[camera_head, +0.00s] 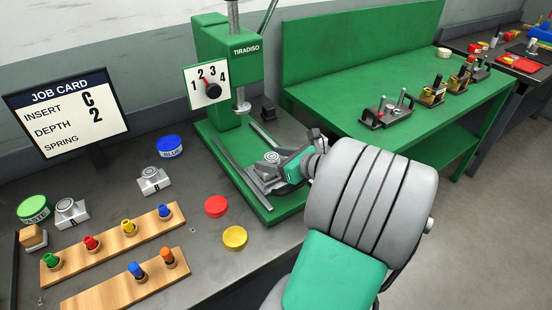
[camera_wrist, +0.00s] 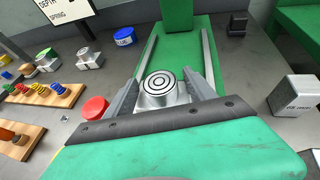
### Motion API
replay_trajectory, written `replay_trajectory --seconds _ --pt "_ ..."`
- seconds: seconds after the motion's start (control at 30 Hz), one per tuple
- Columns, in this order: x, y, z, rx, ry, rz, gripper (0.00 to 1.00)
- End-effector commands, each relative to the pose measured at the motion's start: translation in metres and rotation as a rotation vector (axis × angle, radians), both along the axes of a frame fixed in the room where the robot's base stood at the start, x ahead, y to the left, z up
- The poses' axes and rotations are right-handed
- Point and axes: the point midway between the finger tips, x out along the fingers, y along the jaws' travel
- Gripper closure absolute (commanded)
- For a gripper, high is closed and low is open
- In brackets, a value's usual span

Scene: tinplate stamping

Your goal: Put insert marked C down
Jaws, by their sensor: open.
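A silver insert block (camera_wrist: 160,88) with concentric rings on top sits on the green press bed (camera_head: 236,171), between two steel rails. It also shows in the head view (camera_head: 271,157), partly covered by my gripper. No letter is readable on it, so I cannot confirm it is C. My gripper (camera_wrist: 163,82) is open, one finger on each side of the block; I cannot tell whether they touch it. The job card (camera_head: 67,114) reads insert C, depth 2; no spring entry shows. Two other silver inserts (camera_head: 72,212) (camera_head: 152,180) stand on the grey bench.
The green press column (camera_head: 228,65) with a numbered dial (camera_head: 212,89) rises behind the bed. Wooden racks (camera_head: 112,243) of coloured springs lie at left. Red (camera_head: 216,206) and yellow (camera_head: 235,237) lids lie near the bed. A green bench (camera_head: 412,95) with fixtures is at right.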

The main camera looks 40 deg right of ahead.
Motion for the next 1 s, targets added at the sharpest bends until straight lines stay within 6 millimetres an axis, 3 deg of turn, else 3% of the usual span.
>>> replay_trajectory --seconds 0.17,0.4,0.53,0.7,1.0 --pt "-0.017 -0.005 0.011 -0.001 0.0 -0.005 0.36" --pt "-0.074 -0.018 0.035 -0.001 0.001 -0.008 0.36" --pt "-0.097 -0.022 0.045 -0.001 0.0 -0.005 0.36" --pt "-0.109 -0.023 0.049 0.0 0.0 -0.001 0.36" --pt "-0.109 -0.022 0.049 -0.001 0.0 0.0 0.36"
